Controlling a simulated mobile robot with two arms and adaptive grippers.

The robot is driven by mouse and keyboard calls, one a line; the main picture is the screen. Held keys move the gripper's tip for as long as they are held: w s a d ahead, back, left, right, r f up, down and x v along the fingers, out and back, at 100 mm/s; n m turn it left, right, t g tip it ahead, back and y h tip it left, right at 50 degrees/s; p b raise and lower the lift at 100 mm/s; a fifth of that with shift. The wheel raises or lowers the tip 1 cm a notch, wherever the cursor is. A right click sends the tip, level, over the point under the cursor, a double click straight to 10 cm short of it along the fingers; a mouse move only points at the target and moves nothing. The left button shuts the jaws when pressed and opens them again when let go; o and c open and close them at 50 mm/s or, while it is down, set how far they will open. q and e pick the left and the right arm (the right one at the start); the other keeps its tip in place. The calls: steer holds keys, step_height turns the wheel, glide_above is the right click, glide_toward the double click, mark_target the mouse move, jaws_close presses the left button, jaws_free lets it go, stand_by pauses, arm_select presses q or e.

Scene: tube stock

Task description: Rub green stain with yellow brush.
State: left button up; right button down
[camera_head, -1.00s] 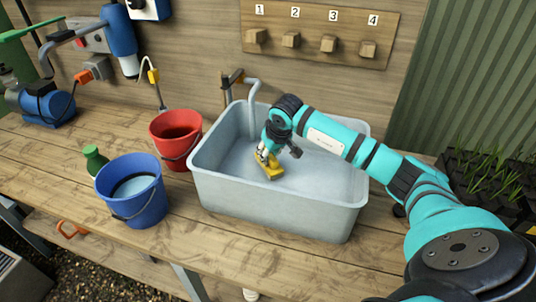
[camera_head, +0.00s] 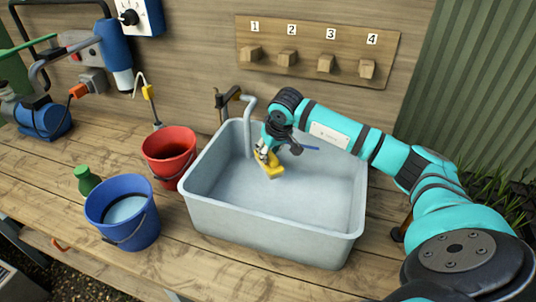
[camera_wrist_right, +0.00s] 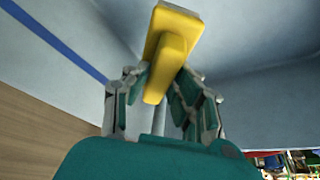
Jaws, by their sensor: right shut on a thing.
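My right gripper (camera_head: 265,152) reaches into the grey sink (camera_head: 270,222) and is shut on the yellow brush (camera_head: 270,166). In the right wrist view the brush (camera_wrist_right: 172,40) sits between the two fingers (camera_wrist_right: 165,100), with its wide head pointing away from the palm. I cannot tell whether the brush touches the sink. No green stain shows in either view. A thin blue stripe (camera_head: 310,147) shows just right of the gripper. A blue stripe (camera_wrist_right: 55,42) also crosses the pale surface in the wrist view. My left gripper is not in view.
A red bucket (camera_head: 168,152), a blue bucket (camera_head: 103,212) and a green bottle (camera_head: 86,178) stand left of the sink on the wooden bench (camera_head: 95,265). A tap (camera_head: 248,125) rises at the sink's back. Numbered wooden pegs (camera_head: 288,58) are on the wall above.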

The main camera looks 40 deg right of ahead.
steer(key=shift+d+r+p, duration=0.1)
steer(key=shift+r+p, duration=0.3)
steer(key=shift+r, duration=0.45)
steer(key=shift+r+p, duration=0.3)
steer(key=shift+r, duration=0.3)
